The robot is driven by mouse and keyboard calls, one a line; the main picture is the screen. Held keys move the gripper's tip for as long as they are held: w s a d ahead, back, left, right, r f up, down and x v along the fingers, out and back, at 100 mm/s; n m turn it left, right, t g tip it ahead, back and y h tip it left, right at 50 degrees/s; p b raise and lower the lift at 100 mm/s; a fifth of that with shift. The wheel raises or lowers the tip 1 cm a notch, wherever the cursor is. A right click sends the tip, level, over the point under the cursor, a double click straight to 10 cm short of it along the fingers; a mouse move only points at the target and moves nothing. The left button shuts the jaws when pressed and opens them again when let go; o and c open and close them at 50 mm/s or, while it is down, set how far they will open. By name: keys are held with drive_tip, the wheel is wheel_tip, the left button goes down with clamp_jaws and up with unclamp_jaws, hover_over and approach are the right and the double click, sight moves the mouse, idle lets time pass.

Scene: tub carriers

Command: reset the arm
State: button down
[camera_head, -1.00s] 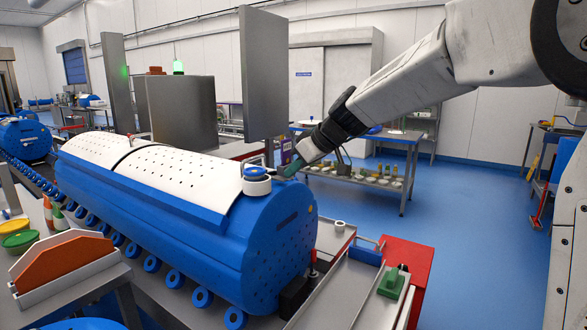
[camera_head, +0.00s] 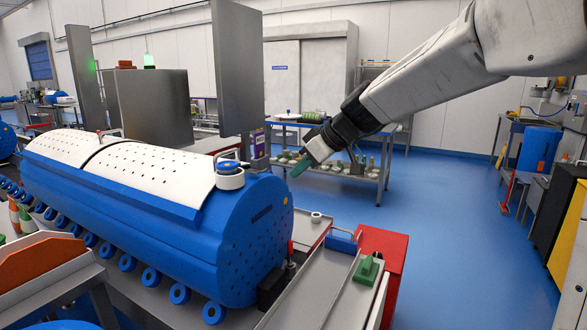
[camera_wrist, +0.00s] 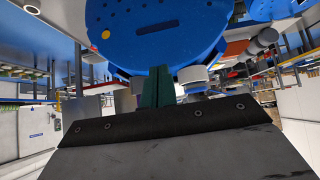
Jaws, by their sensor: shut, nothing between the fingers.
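My gripper (camera_head: 301,167) is at the end of my white arm, in the air to the right of the blue tub's upper end. Its green fingers are shut with nothing between them. In the wrist view the closed green fingers (camera_wrist: 158,88) point toward the blue round end of the tub (camera_wrist: 158,35). In the head view the blue tub (camera_head: 150,225) lies on its side with white perforated covers (camera_head: 120,165) on top. A white and blue round fitting (camera_head: 229,177) sits on top near its right end. My gripper appears apart from the tub.
Blue rollers (camera_head: 150,277) line the tub's near side. A red cabinet (camera_head: 385,243) and a green block (camera_head: 368,269) stand at front right. A workbench (camera_head: 345,180) with several items is behind my gripper. A grey upright panel (camera_head: 237,65) rises behind the tub. Blue floor (camera_head: 450,215) is open at right.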

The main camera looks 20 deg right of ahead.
drive_tip(key=shift+s+d+r, duration=0.1)
drive_tip(key=shift+s+d, duration=0.1)
drive_tip(key=shift+d, duration=0.15)
drive_tip(key=s+d+f+m+g+h, duration=0.1)
drive_tip(key=s+d+f+m+h, duration=0.1)
drive_tip(key=s, duration=1)
drive_tip(key=s+d+f+m+g+h, duration=0.2)
drive_tip(key=s+d+f+m, duration=0.1)
drive_tip(key=s, duration=0.9)
drive_tip(key=s+d+f+m+g+h, duration=0.1)
drive_tip(key=s+f+m, duration=0.3)
drive_tip(key=s, duration=0.8)
drive_tip(key=shift+s+d+f+m+g+h, duration=0.2)
drive_tip(key=shift+d+m+g+h, duration=0.1)
drive_tip(key=shift+d+h, duration=0.4)
